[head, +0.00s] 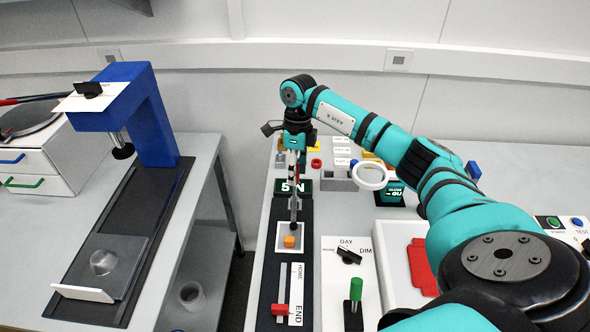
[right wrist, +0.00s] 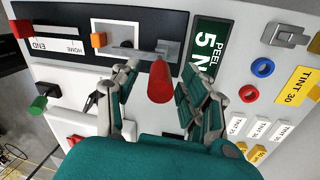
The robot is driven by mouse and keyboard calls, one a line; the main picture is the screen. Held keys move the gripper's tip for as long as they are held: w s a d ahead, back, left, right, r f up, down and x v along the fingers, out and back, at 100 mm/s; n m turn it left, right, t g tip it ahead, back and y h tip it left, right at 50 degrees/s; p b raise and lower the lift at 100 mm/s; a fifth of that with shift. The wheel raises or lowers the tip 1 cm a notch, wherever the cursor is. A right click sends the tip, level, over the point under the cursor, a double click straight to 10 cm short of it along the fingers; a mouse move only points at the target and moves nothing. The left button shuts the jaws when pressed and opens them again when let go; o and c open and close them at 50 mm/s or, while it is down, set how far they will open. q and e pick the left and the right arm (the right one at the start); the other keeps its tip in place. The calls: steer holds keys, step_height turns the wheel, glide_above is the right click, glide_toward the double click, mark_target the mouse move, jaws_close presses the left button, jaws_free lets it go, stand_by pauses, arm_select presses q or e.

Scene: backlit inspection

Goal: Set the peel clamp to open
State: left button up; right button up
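The peel clamp shows in the right wrist view as a red handle (right wrist: 160,82) on a grey bracket (right wrist: 171,47), beside the green PEEL 5 N display (right wrist: 207,52). The handle points toward the camera. My right gripper (right wrist: 157,72) is open, one finger on each side of the handle, with gaps visible between. In the head view my right gripper (head: 294,195) points down over the dark peel strip and hides the handle. A white square plate (head: 283,233) with an orange block (head: 289,241) lies just in front of it. My left gripper is not in view.
A HOME/END slider with a red knob (head: 280,309) is at the front. A DAY/DIM dial (head: 348,256) and a green-topped lever (head: 355,290) stand to the right. A white ring (head: 370,166) and TINT blocks are behind. A blue press (head: 145,110) stands on the left table.

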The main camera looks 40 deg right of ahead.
jaws_close()
steer(key=w+d+g+y+b, duration=0.1)
steer(key=b, duration=0.2)
steer(key=w+d+f+g+y+b, duration=0.1)
steer(key=g+y+b, duration=0.1)
steer(key=b, duration=0.2)
steer(key=shift+w+f, duration=0.15)
steer(key=shift+w, duration=0.05)
stand_by(0.4)
